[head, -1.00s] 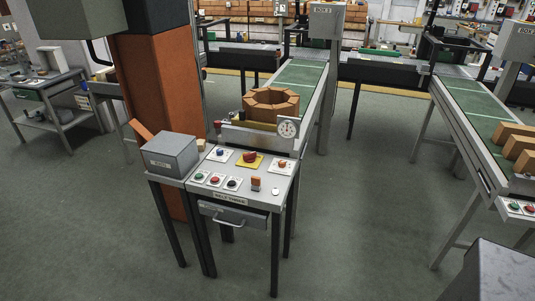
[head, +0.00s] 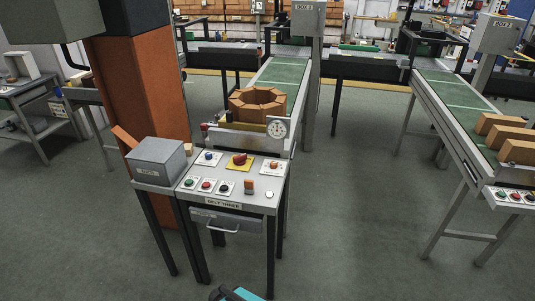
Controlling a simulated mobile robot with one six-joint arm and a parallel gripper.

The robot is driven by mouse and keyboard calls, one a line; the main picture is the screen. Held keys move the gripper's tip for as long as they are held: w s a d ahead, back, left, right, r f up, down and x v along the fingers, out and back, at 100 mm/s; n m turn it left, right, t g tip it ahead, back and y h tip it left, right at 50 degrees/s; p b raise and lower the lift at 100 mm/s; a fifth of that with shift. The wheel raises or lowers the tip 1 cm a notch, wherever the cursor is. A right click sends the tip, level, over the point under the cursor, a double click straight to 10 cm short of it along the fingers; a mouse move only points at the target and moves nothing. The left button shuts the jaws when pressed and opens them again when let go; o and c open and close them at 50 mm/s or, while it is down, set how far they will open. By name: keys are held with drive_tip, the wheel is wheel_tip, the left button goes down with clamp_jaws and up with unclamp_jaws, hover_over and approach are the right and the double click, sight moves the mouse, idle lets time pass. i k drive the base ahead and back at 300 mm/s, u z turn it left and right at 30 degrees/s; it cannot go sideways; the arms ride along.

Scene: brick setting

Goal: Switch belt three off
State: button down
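The control desk labelled BELT THREE (head: 222,203) stands left of centre in the head view. Its sloped top carries a green button (head: 191,183), a red button (head: 207,185) and a black button (head: 226,187) in a row. To their right are an upright orange switch (head: 249,186) and a round white piece (head: 269,194). Behind them are a blue knob (head: 208,157), a red knob on a yellow plate (head: 239,160) and a small orange control (head: 274,165). The green belt (head: 285,72) runs away behind the desk. My gripper's fingers are not in view.
A ring of bricks (head: 257,103) sits behind a dial (head: 277,129). Another belt (head: 455,97) with bricks stands right. Floor between is clear. A teal-and-black part shows at the bottom edge.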

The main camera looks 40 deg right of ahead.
sight(239, 159)
drive_tip(key=z, duration=0.8)
drive_tip(key=k, duration=1)
drive_tip(key=u, duration=0.05)
drive_tip(key=i, duration=0.9)
